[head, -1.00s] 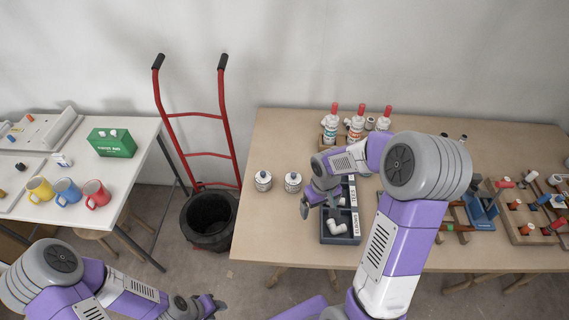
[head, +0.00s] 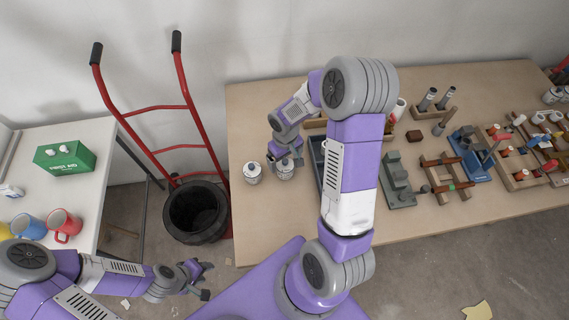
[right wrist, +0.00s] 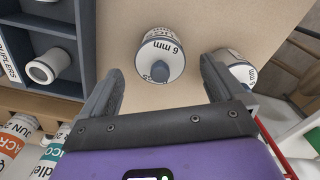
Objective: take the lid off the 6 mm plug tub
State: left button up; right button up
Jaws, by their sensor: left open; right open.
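The 6 mm plug tub (right wrist: 160,50) is a small white round tub in the right wrist view. Its pale lid reads "6 mm" upside down and carries a grey-blue knob (right wrist: 160,72). In the head view this tub (head: 285,172) is the right one of a pair on the wooden table, partly covered by my right gripper (head: 286,156). That gripper is open, its fingers on either side of the tub's line in the wrist view, with no visible contact. A second similar tub (head: 252,174) stands to the left. My left gripper (head: 203,280) is open and empty, low at the left.
A dark compartment tray (head: 317,160) lies right of the tubs, partly behind my right arm. Racks and a green-grey fixture (head: 397,180) fill the table's right side. A black bin (head: 196,212) and red hand truck (head: 187,115) stand left of the table (head: 250,110).

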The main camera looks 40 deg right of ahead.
jog(key=shift+f, duration=0.9)
jog(key=shift+c, duration=0.3)
jog(key=c, duration=1)
jog(key=shift+c, duration=0.2)
